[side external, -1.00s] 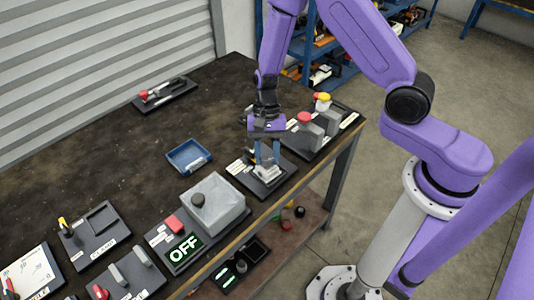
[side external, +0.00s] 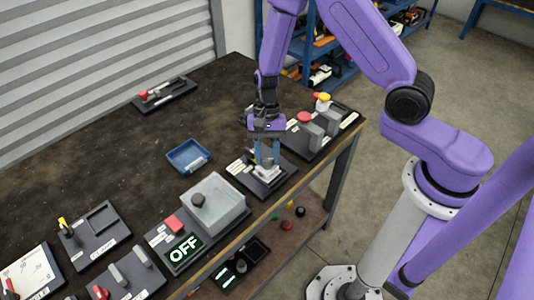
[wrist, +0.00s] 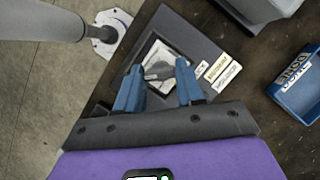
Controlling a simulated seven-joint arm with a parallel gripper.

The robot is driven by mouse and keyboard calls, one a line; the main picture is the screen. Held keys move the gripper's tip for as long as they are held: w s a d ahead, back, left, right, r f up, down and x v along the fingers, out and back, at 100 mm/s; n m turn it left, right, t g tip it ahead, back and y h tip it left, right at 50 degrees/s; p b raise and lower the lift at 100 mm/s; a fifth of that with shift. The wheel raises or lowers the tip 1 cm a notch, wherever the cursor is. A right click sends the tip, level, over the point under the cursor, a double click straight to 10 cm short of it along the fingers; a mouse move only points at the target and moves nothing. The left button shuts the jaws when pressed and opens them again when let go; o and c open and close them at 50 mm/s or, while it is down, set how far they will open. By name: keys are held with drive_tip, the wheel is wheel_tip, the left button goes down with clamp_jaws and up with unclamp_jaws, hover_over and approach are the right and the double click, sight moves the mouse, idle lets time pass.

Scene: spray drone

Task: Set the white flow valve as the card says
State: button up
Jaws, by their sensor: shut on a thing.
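The white flow valve (side external: 268,176) sits on a dark base plate near the table's front edge. In the wrist view its pale square body (wrist: 155,52) shows between my blue fingers, with a grey handle (wrist: 158,71) on top. My gripper (side external: 267,163) points down over the valve. In the wrist view my gripper (wrist: 158,78) has one finger on each side of the valve and is shut on it; the exact contact is partly hidden. White label cards (wrist: 220,70) lie on the base plate beside the valve, and their text is too small to read.
The table's middle is clear.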

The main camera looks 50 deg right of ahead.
drive_tip(key=o, duration=1.1)
drive_tip(key=shift+c, duration=0.2)
drive_tip(key=shift+r, duration=0.1)
drive_tip(key=v, duration=1.7)
drive_tip(key=shift+r, duration=0.1)
